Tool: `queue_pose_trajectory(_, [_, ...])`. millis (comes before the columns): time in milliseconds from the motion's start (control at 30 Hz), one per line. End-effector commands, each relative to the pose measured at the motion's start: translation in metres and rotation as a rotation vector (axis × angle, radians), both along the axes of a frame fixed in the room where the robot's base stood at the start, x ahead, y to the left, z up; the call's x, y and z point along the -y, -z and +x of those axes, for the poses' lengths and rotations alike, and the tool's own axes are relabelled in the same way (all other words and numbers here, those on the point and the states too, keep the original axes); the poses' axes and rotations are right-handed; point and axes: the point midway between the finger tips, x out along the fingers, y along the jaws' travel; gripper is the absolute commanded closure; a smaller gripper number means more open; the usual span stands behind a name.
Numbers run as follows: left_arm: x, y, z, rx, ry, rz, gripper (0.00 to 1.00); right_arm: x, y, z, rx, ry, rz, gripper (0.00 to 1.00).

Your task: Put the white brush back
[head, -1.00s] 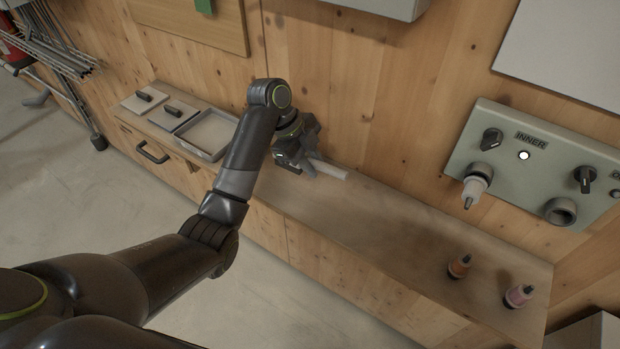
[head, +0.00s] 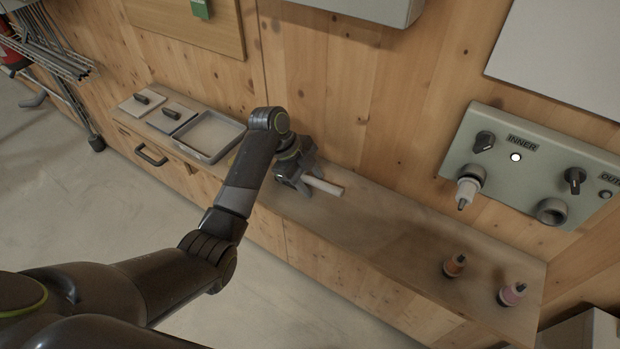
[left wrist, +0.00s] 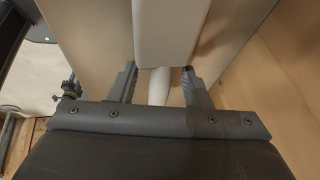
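The white brush (head: 325,186) shows in the head view as a pale bar at the wooden shelf top (head: 370,215), apparently lying on or very near it. My left gripper (head: 305,182) is around its left part, with the two fingers spread to either side. In the left wrist view, my left gripper (left wrist: 160,82) is open, with the brush's round white handle (left wrist: 158,85) between the fingers and a gap at each side. The wide white block (left wrist: 170,30) beyond the fingertips looks like the brush's head. My right gripper is not in view.
Lidded bins and an open tray (head: 210,137) sit left of the gripper. A control panel (head: 535,165) is on the wall. The shelf between brush and bottles is clear.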

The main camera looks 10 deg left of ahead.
Motion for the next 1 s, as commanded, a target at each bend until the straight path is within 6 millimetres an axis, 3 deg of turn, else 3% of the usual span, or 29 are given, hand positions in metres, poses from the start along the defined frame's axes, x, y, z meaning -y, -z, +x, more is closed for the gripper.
queue_pose_trajectory(267, [-0.005,-0.01,0.001,0.004,-0.001,0.001,0.56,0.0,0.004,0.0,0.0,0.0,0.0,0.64])
queue_pose_trajectory(567, [-0.033,-0.066,-0.003,0.009,0.0,0.004,0.56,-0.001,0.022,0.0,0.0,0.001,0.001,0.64])
queue_pose_trajectory(700, [-0.044,-0.097,-0.006,0.002,-0.001,0.002,0.56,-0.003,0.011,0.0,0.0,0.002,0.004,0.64])
queue_pose_trajectory(1000, [-0.051,-0.109,-0.007,-0.001,-0.001,-0.001,0.56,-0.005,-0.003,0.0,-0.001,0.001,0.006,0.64])
